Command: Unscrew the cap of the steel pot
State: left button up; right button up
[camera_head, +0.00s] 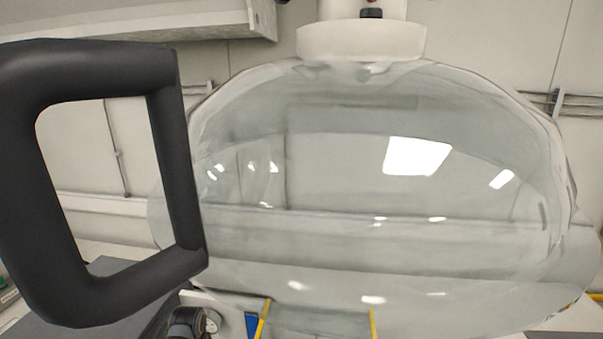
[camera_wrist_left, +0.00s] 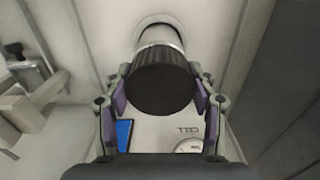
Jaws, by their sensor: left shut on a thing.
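In the left wrist view a black, ridged round cap (camera_wrist_left: 160,82) sits on the end of a shiny steel cylinder, the steel pot (camera_wrist_left: 158,36). My left gripper (camera_wrist_left: 160,96) has its purple finger pads on both sides of the cap and is shut on it. The far side of the cap is hidden. In the head view the cap and pot cannot be made out. My right gripper is not in view.
A large clear glass vessel (camera_head: 350,220) with a white collar (camera_head: 360,40) fills the head view. A thick black handle (camera_head: 178,150) stands at the left. A pale panel with a blue label (camera_wrist_left: 124,134) and a round gauge (camera_wrist_left: 188,147) lies below the cap.

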pick_arm(q)
jog(key=n, duration=0.5)
jog(key=shift+n, duration=0.4)
jog(key=shift+c, duration=0.2)
jog(key=shift+r, duration=3.8)
